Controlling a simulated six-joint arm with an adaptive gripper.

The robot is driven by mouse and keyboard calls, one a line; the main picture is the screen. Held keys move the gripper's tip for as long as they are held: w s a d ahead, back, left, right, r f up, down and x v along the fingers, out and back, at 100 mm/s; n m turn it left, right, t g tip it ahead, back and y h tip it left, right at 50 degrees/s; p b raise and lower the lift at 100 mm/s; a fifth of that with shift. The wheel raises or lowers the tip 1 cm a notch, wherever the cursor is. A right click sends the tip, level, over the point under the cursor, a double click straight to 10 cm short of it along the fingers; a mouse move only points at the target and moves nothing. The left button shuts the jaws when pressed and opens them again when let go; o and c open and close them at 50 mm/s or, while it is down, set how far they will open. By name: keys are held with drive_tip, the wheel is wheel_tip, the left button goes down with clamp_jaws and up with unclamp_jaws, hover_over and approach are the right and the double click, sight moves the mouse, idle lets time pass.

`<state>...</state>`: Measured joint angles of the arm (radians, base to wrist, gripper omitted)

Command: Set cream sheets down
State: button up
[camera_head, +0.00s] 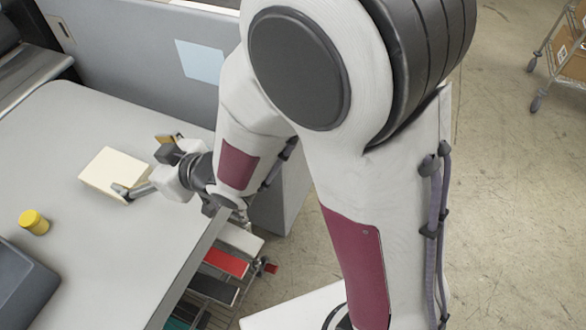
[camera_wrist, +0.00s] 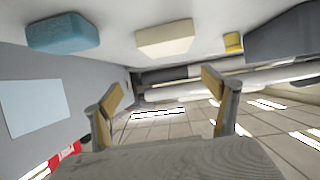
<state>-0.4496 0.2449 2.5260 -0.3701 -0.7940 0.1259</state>
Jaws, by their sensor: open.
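The cream sheets (camera_head: 114,171) form a thick, flat stack lying on the grey worktop. They also show near the top middle of the wrist view (camera_wrist: 165,38), which is tilted so the worktop runs along its top. My gripper (camera_head: 142,166) is open, with its fingers at the stack's right side in the head view. One fingertip overlaps the stack's near corner there; contact cannot be told. In the wrist view my gripper (camera_wrist: 163,92) has its fingers wide apart with nothing between them, and the stack shows clear of them.
A yellow pot (camera_head: 34,222) and a dark grey tray (camera_head: 22,284) stand on the worktop (camera_head: 95,270). A blue block (camera_wrist: 63,33) shows only in the wrist view. A grey panel (camera_head: 130,60) bounds the back. Coloured stacks, one red (camera_head: 226,262), sit below the edge.

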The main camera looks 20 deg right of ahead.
drive_tip(key=s+d+r+m+h, duration=0.1)
drive_tip(key=d+r+m+h, duration=0.15)
drive_tip(key=d, duration=0.75)
drive_tip(key=s+d+r+m+h, duration=0.2)
drive_tip(key=d+r+h, duration=0.2)
drive_tip(key=d, duration=0.6)
drive_tip(key=s+d+r+m+g+h, duration=0.1)
drive_tip(key=s+d, duration=0.3)
drive_tip(key=s, duration=0.5)
drive_tip(key=s+d+r+m+g+h, duration=0.1)
drive_tip(key=s+d+r+m+g, duration=0.1)
drive_tip(key=s+d, duration=0.3)
drive_tip(key=s+m+g, duration=0.1)
drive_tip(key=s, duration=0.3)
drive_tip(key=shift+s, duration=0.4)
